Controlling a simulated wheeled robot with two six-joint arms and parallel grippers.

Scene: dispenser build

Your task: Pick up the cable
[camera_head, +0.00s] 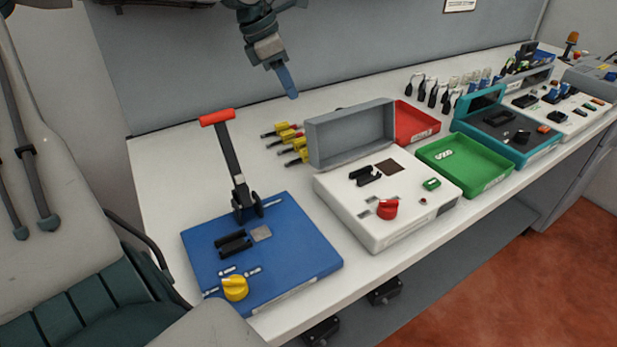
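Several short cables with yellow bodies, red bands and dark tips (291,146) lie in a row on the white table, left of the grey box lid. Several black cables with looped tops (433,93) stand in a row at the back, right of the red tray. I cannot tell which one the task means. My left gripper (288,83) hangs at the top centre, above the back of the table and up-left of the black cables. Only a blue finger shows, seen edge-on, so its opening is hidden. No cable is seen in it. My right gripper is not in view.
A blue board (310,255) with a red-handled lever (233,160) stands front left. A white box (385,235) with a raised grey lid (350,132), a red tray (417,128), a green tray (490,175) and a teal case (545,152) crowd the middle and right.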

